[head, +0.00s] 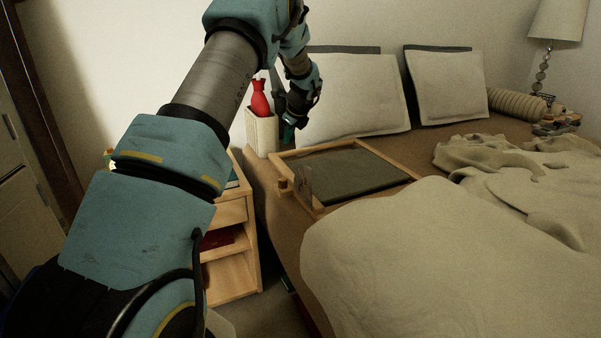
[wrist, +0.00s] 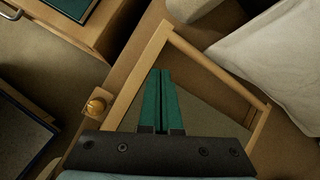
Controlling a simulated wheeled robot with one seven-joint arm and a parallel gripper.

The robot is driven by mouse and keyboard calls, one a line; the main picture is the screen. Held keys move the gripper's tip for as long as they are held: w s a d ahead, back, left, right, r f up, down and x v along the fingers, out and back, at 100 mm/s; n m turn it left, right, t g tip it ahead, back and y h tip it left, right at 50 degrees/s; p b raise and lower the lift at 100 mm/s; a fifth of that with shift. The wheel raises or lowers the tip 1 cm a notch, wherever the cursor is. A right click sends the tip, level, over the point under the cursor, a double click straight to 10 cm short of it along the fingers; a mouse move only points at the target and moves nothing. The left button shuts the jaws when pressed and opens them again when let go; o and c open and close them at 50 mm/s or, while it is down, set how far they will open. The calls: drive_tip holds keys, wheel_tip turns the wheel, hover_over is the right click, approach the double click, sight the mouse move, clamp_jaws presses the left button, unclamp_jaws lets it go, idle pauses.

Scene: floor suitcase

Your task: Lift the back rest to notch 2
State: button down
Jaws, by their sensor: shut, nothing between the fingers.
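The back rest (head: 350,172) is a wooden frame around a dark grey panel on the near side of the bed. It looks flat or nearly flat in the head view. Its wooden frame (wrist: 147,62) also shows in the wrist view, below my gripper. A small upright plate (head: 305,184) stands at the near left corner; I cannot make out notches. My gripper (head: 288,133) is shut and empty, its green fingers (wrist: 160,72) over the frame.
Pillows (head: 350,97) lean at the headboard behind the frame. A red vase (head: 260,98) and a pale ribbed holder (head: 262,134) stand close to my gripper. A wooden nightstand (head: 232,250) is left of the bed. A rumpled blanket (head: 430,260) covers the near bed.

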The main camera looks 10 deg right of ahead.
drive_tip(key=w+d+f+m, duration=0.1)
drive_tip(key=d+m, duration=0.1)
drive_tip(key=w+d+f+m+t+b, duration=0.1)
drive_tip(key=w+d+f+m, duration=0.1)
drive_tip(key=d, duration=0.1)
drive_tip(key=w+d+f+m+b, duration=0.1)
drive_tip(key=d+f, duration=0.1)
drive_tip(key=shift+w+d+m+t, duration=0.2)
drive_tip(key=shift+d+m+t, duration=0.1)
drive_tip(key=shift+d+m, duration=0.1)
drive_tip(key=x, duration=0.9)
drive_tip(key=shift+w+a+f+b, duration=0.1)
drive_tip(key=shift+w+f+b, duration=0.15)
drive_tip(key=shift+b, duration=0.05)
drive_tip(key=shift+r, duration=0.1)
drive_tip(key=s+d+r+t+y+b, duration=0.1)
drive_tip(key=s+r+t+b, duration=0.3)
drive_tip(key=r+b, duration=0.4)
drive_tip(key=s+d+r+t+y+b, duration=0.1)
drive_tip(key=s+r+t+b, duration=0.4)
drive_tip(key=r, duration=1.2)
drive_tip(key=shift+s+r+b, duration=0.35)
drive_tip(key=shift+s+b, duration=0.5)
drive_tip(key=shift+b, duration=0.95)
drive_tip(key=shift+d, duration=0.1)
